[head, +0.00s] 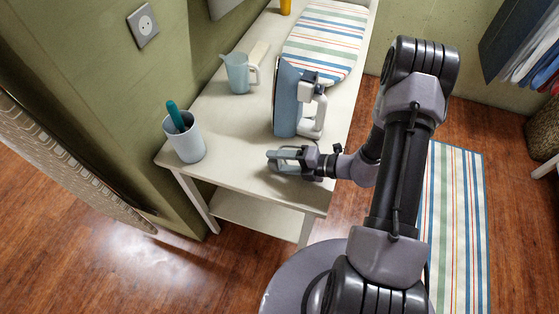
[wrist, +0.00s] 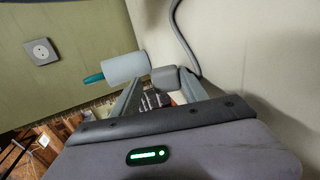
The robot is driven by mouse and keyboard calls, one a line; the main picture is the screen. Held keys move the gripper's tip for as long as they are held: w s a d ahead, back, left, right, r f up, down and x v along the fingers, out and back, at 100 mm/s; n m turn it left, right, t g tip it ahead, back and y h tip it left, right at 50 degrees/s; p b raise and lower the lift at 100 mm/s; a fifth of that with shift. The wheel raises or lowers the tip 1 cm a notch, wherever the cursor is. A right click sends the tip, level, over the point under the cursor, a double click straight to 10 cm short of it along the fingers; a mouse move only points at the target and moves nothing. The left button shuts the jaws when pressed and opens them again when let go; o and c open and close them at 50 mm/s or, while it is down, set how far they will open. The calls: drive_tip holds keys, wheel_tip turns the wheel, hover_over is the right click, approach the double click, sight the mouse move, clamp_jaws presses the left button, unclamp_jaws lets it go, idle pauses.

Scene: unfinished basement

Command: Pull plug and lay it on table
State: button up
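The wall socket (head: 143,25) is empty; it also shows in the wrist view (wrist: 41,51). My gripper (head: 284,158) is low over the near end of the white table (head: 235,177), its fingers apart. In the wrist view a grey plug (wrist: 168,78) with a grey cord (wrist: 182,38) lies at the fingertips (wrist: 163,85), on or very close to the tabletop. I cannot tell whether a finger touches it. In the head view the plug is not clearly seen. A blue-grey iron (head: 287,98) stands upright behind the gripper.
A white cup (head: 187,143) with a teal pen (head: 175,115) stands at the table's left corner. A pale blue jug (head: 239,73) is farther back by the wall. A striped ironing pad (head: 325,40) lies at the far end. Bare tabletop lies between cup and gripper.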

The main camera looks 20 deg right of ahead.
drive_tip(key=shift+f, duration=0.1)
drive_tip(key=p+v, duration=0.5)
drive_tip(key=v, duration=1.3)
drive_tip(key=a+r+n+g+h+b, duration=0.35)
drive_tip(key=a+r+n+g, duration=0.35)
drive_tip(key=a+r+n, duration=0.8)
drive_tip(key=s+a+r+n+t+h, duration=0.1)
drive_tip(key=s+r+n+t+h, duration=0.1)
drive_tip(key=n, duration=1)
drive_tip(key=s+a+r+n+t+h, duration=0.2)
drive_tip(key=s+r+n+h, duration=0.2)
drive_tip(key=s+r+n, duration=0.3)
drive_tip(key=n+b, duration=0.1)
drive_tip(key=n, duration=0.4)
drive_tip(key=shift+r+t, duration=0.2)
drive_tip(key=shift+t, duration=0.1)
